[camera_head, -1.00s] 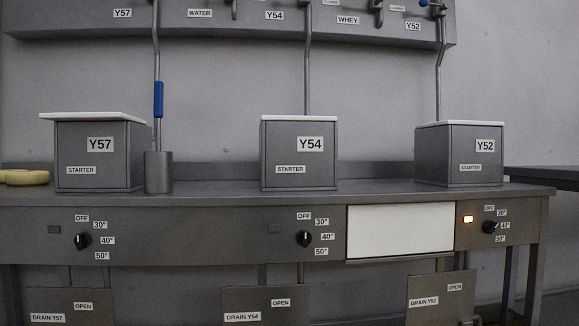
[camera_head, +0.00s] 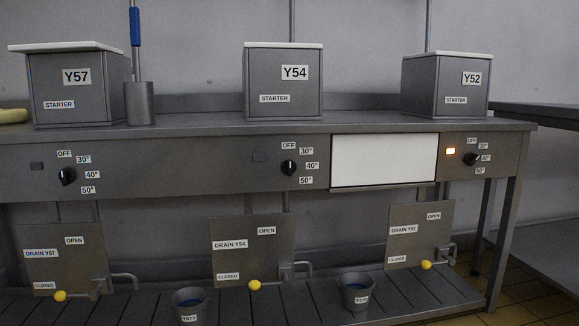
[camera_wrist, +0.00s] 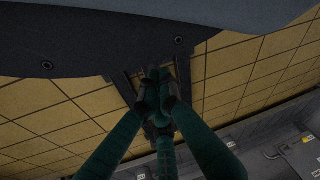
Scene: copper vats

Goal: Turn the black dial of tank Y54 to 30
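The black dial of tank Y54 (camera_head: 289,168) sits on the front panel below the grey Y54 box (camera_head: 284,85) in the head view. Its knob stands about upright, toward the OFF label (camera_head: 289,145); the 30° label (camera_head: 306,151) is at its upper right, with 40° and 50° below. The small indicator (camera_head: 259,157) left of the dial is dark. My gripper (camera_wrist: 159,92) shows only in the wrist view, above a tan tiled floor. Its dark green fingers converge with dark tips close together, and I see nothing held. The dial is not visible there.
A white panel (camera_head: 384,160) lies between the Y54 and Y52 dials. Drain plates and buckets (camera_head: 357,291) are below. A grey curved surface (camera_wrist: 110,35) spans the wrist view's top.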

